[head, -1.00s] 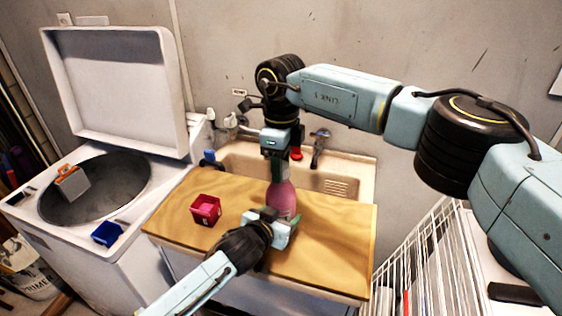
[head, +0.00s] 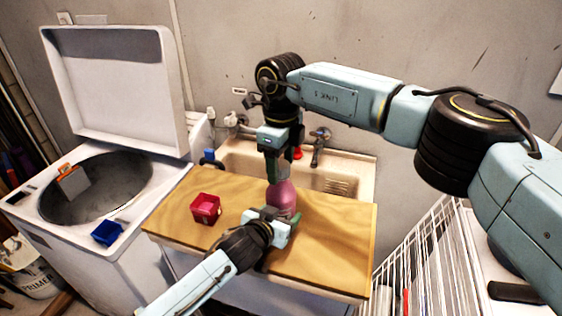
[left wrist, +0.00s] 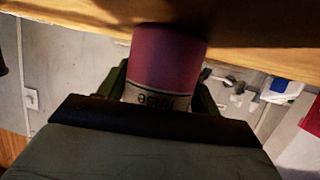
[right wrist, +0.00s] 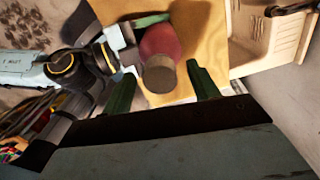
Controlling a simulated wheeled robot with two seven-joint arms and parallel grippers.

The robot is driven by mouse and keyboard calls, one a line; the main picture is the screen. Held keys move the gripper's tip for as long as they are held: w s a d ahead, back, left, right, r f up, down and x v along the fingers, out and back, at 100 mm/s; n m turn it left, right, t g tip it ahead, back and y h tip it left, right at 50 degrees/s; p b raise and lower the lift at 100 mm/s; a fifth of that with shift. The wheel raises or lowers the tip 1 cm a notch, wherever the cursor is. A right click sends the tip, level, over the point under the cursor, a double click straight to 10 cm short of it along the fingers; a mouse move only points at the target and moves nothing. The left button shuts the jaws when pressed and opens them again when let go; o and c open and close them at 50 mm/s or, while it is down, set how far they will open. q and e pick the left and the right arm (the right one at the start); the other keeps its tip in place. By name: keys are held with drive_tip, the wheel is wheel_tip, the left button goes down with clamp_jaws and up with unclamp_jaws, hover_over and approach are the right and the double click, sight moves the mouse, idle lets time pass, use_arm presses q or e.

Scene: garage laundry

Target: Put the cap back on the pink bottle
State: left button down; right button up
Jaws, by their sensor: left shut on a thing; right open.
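The pink bottle (head: 281,198) stands upright on the wooden board. My left gripper (head: 278,226) is shut around its lower body; the left wrist view shows the bottle (left wrist: 165,60) and its pale label between the fingers. My right gripper (head: 276,172) is above the bottle, pointing down. In the right wrist view, its green fingers (right wrist: 162,90) are open on either side of the bottle's top. A round grey-brown piece (right wrist: 159,76), which looks like the cap, sits on the bottle's top, apart from both fingers. Whether it is fully seated cannot be told.
A red open box (head: 206,208) stands on the wooden board (head: 318,262), left of the bottle. A sink (head: 340,178) with a tap lies behind. An open washer (head: 60,235) with a blue box (head: 106,233) is at left, a white wire rack (head: 425,255) at right.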

wheel_tip(320, 180, up, 12)
idle(0.6)
use_arm(q)
drive_tip(key=shift+c, duration=1.2)
unclamp_jaws()
drive_tip(key=p+v, duration=0.1)
drive_tip(key=v, duration=1.2)
drive_tip(key=shift+r, duration=0.2)
use_arm(e)
drive_tip(key=shift+r, duration=0.8)
use_arm(q)
drive_tip(key=shift+s, duration=0.1)
